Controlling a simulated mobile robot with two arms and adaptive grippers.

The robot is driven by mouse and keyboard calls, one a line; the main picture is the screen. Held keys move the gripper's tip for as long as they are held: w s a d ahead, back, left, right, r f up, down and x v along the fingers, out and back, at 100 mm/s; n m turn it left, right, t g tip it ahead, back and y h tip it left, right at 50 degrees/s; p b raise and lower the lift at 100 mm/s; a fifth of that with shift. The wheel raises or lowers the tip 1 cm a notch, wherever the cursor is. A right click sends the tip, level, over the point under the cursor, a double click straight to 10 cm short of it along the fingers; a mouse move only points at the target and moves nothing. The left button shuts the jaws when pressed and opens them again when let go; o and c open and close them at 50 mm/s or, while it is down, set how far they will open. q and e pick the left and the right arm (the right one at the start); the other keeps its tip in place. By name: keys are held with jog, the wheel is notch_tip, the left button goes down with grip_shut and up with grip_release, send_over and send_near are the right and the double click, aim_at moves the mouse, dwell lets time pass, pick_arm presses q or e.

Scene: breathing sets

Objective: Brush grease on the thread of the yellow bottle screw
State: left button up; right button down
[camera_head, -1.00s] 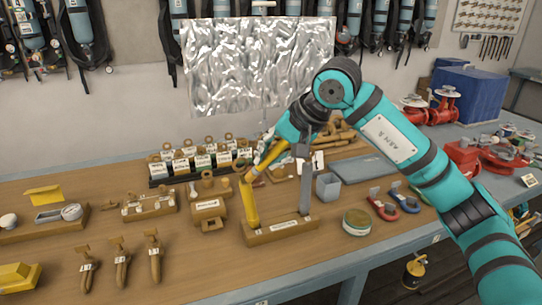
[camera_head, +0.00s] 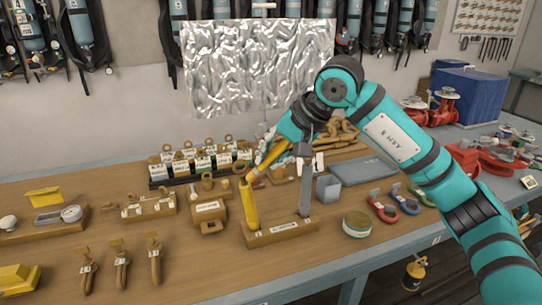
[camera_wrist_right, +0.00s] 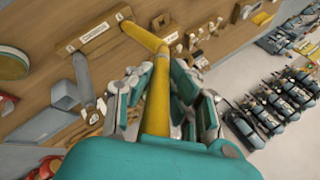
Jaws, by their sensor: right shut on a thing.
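A yellow bottle screw (camera_head: 250,207) stands nearly upright in a wooden block (camera_head: 281,233), beside a grey post (camera_head: 305,188). My right gripper (camera_head: 287,150) is shut on a slanted yellow rod (camera_head: 269,157). In the right wrist view, the rod (camera_wrist_right: 157,105) runs between the fingers (camera_wrist_right: 158,85) to the top of the yellow bottle screw (camera_wrist_right: 138,34). Their ends meet or overlap there. I cannot tell whether they touch, or whether the rod has bristles. The thread is too small to make out. My left gripper is not in view.
A round green-and-tan tin (camera_head: 357,223) stands right of the block. A grey open box (camera_head: 328,187) and a flat grey tray (camera_head: 363,170) are behind it. A brown fitting (camera_head: 209,216) and several shackles lie around.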

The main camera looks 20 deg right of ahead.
jog(key=shift+s+d+r+p, duration=0.15)
jog(key=shift+s+d+r, duration=0.65)
jog(key=shift+s+r, duration=0.15)
jog(key=shift+s+d+r+p, duration=0.15)
jog(key=shift+s+d+r, duration=0.6)
jog(key=shift+s+r, duration=0.15)
